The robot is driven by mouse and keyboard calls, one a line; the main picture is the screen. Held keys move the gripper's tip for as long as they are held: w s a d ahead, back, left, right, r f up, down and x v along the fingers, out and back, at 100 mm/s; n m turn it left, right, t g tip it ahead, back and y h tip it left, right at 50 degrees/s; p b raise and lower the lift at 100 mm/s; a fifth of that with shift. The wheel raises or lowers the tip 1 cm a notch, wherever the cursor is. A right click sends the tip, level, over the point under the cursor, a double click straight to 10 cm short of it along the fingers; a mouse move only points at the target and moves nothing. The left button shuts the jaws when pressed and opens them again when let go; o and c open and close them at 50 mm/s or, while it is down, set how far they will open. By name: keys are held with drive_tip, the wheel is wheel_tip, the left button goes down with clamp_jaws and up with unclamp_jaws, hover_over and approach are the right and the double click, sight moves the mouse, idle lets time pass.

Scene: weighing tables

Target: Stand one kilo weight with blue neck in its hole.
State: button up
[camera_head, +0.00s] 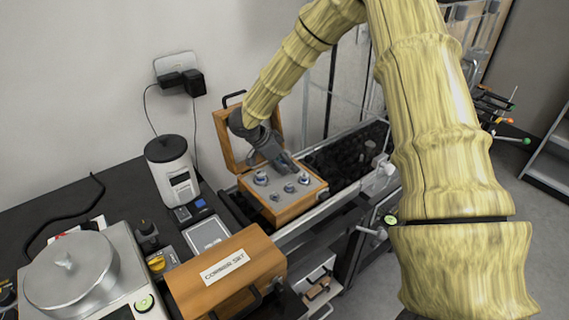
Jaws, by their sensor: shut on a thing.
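The open wooden weight box (296,208) stands in the middle of the view, its lid (223,135) raised at the back left. At this size I cannot surely tell which has the blue neck. My gripper (290,170) points down over the box, close to the right weight. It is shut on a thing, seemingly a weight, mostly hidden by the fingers. I cannot tell whether that weight's base is in a hole.
A closed wooden case labelled "CORNER SET" (254,252) stands in front. A balance with a round metal pan (70,262) is at the left, and a white cylindrical device (172,172) behind. A black-filled trough (345,160) and glass panels lie right of the box.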

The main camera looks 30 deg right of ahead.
drive_tip(key=shift+r+b, duration=0.4)
drive_tip(key=shift+r, duration=0.2)
drive_tip(key=v, duration=1.2)
drive_tip(key=shift+r, duration=0.15)
idle(0.3)
